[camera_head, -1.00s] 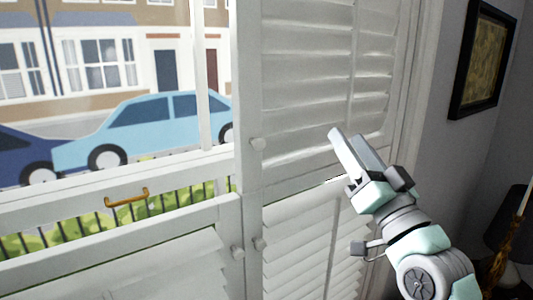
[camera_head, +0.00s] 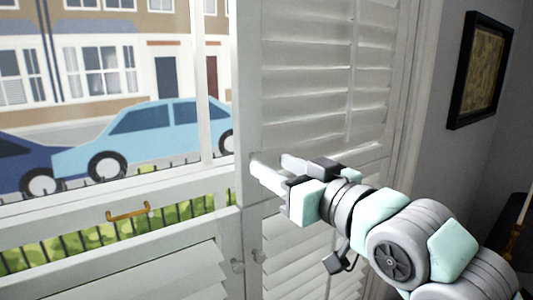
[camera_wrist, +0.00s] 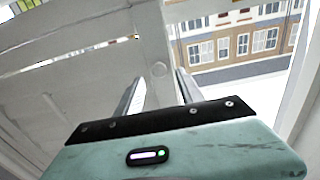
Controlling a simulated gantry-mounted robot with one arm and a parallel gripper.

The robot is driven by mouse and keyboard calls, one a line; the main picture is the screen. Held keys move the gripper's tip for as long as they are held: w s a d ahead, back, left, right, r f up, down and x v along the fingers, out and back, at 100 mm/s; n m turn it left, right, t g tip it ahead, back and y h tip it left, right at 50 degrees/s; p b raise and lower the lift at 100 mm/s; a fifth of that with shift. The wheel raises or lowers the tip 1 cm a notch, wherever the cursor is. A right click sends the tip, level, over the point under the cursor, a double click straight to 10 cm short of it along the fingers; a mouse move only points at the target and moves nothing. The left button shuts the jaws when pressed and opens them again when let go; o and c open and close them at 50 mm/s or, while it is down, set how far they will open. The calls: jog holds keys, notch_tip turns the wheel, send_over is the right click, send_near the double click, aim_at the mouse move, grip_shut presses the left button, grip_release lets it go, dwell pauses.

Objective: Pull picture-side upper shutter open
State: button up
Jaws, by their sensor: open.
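The picture-side upper shutter (camera_head: 320,85) is a white louvred panel on the right of the window, beside the framed picture, and it looks closed. In the head view my gripper hides the knob. My gripper (camera_head: 272,165) is open at the lower left corner of this shutter, its fingers pointing left toward the inner edge. I cannot tell whether the fingers touch the knob or panel.
The lower shutters (camera_head: 120,280) are closed below, with small knobs (camera_head: 238,265) near the middle. The upper left opening is uncovered and shows a street with a light blue car (camera_head: 160,130). A brass handle (camera_head: 128,212) sits on the window rail. A framed picture (camera_head: 482,70) hangs right.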

aim_at(261, 159)
jog(key=shift+p+x, duration=0.45)
jog(key=shift+x, duration=1.3)
jog(key=shift+c, duration=0.3)
grip_shut()
